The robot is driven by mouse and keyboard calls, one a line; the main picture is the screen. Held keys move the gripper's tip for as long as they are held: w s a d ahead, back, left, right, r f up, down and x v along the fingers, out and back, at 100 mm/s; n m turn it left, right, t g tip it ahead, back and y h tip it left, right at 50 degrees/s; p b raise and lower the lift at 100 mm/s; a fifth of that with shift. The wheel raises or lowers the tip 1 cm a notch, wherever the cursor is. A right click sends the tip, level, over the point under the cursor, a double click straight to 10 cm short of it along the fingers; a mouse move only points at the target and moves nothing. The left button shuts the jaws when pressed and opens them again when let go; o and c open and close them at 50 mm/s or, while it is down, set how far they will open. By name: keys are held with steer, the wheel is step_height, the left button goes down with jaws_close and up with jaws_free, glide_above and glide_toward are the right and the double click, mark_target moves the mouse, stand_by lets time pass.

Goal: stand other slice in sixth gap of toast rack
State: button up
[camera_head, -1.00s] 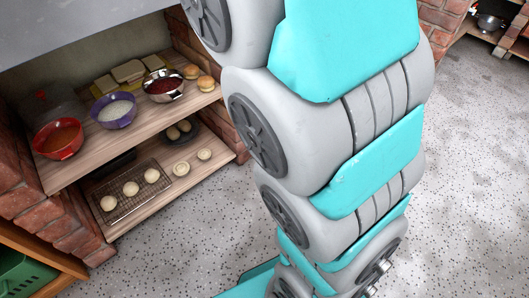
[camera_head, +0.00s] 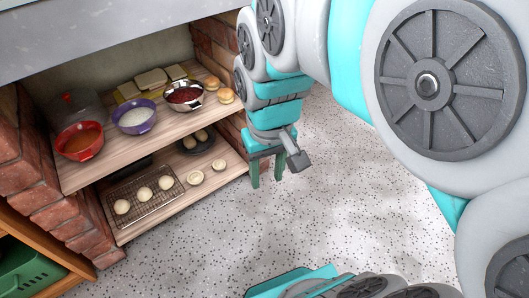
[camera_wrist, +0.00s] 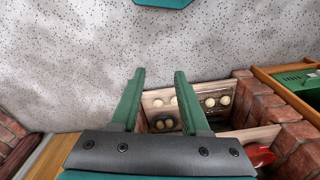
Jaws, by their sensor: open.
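Pale, flat, bread-like squares, including one in the middle (camera_head: 151,80) and one on the right (camera_head: 176,72), lie at the back of the upper shelf (camera_head: 104,165) in the head view. I cannot tell which one is the slice of the task. I cannot make out a toast rack in either view. My gripper (camera_head: 267,177) hangs in front of the shelves, to the right of their edge, pointing down. In the wrist view its two green fingers (camera_wrist: 160,75) are apart with nothing between them.
The upper shelf holds a red bowl (camera_head: 79,142), a purple bowl (camera_head: 134,117), a metal bowl (camera_head: 185,95) and buns (camera_head: 226,95). The lower shelf has a wire rack (camera_head: 146,204) with dough balls. Brick walls flank the shelves. Open speckled floor lies in front.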

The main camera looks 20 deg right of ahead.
steer(key=s+f+g, duration=0.2)
steer(key=s+f, duration=0.3)
steer(key=s, duration=0.5)
steer(key=shift+d+f, duration=0.3)
steer(key=shift+d, duration=0.15)
step_height(320, 180, up, 4)
steer(key=p, duration=0.3)
steer(key=shift+p, duration=0.4)
steer(key=shift+w, duration=0.1)
